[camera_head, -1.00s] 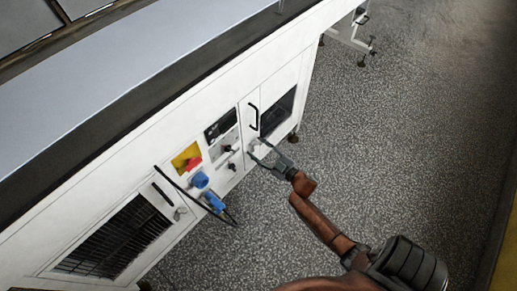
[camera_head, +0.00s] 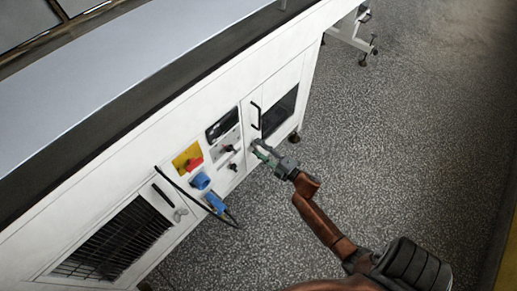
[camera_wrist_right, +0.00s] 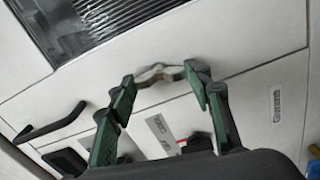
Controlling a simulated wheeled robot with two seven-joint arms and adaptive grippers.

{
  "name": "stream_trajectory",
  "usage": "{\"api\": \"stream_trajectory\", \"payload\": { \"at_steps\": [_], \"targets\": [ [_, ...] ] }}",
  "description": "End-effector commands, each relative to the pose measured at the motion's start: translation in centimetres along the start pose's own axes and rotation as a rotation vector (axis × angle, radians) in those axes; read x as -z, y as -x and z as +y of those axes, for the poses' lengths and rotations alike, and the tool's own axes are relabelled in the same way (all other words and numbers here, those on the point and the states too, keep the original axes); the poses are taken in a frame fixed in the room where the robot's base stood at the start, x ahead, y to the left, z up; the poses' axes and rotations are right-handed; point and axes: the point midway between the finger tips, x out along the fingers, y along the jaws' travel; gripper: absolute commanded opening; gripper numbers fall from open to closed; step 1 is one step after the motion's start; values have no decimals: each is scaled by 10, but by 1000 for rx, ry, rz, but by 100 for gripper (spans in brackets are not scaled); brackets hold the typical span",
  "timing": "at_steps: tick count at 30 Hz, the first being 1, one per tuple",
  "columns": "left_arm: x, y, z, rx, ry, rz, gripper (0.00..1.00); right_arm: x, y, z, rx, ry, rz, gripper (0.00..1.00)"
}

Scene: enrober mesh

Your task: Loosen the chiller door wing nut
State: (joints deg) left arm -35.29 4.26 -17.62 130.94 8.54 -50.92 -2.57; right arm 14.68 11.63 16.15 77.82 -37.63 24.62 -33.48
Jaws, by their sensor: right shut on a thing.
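A small metal wing nut (camera_wrist_right: 160,73) sits on the white cabinet front below the windowed door, and it shows between my fingertips in the wrist view. My right gripper (camera_wrist_right: 158,80) is shut on it, with one green finger on each side of its wings. In the head view my right gripper (camera_head: 260,150) reaches the cabinet front below the black door handle (camera_head: 255,115), and it mostly hides this nut. A second wing nut (camera_head: 180,214) is on the louvred door at the left. My left gripper is not in view.
The white cabinet front carries a yellow and red switch (camera_head: 187,158), blue plugs (camera_head: 201,181) with a hanging black cable, and dark knobs beside the gripper. The dark louvred grille (camera_head: 116,243) is at lower left.

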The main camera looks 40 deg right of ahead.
Motion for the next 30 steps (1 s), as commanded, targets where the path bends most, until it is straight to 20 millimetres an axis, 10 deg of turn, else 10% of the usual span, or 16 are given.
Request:
{"api": "stream_trajectory", "payload": {
  "at_steps": [27,28,30],
  "targets": [
    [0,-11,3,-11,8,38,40,2,0,-2,3,173,4,22],
    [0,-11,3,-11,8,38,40,2,0,-2,3,173,4,48],
    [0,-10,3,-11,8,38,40,2,0,-2,2,172,3,53]
  ]
}}
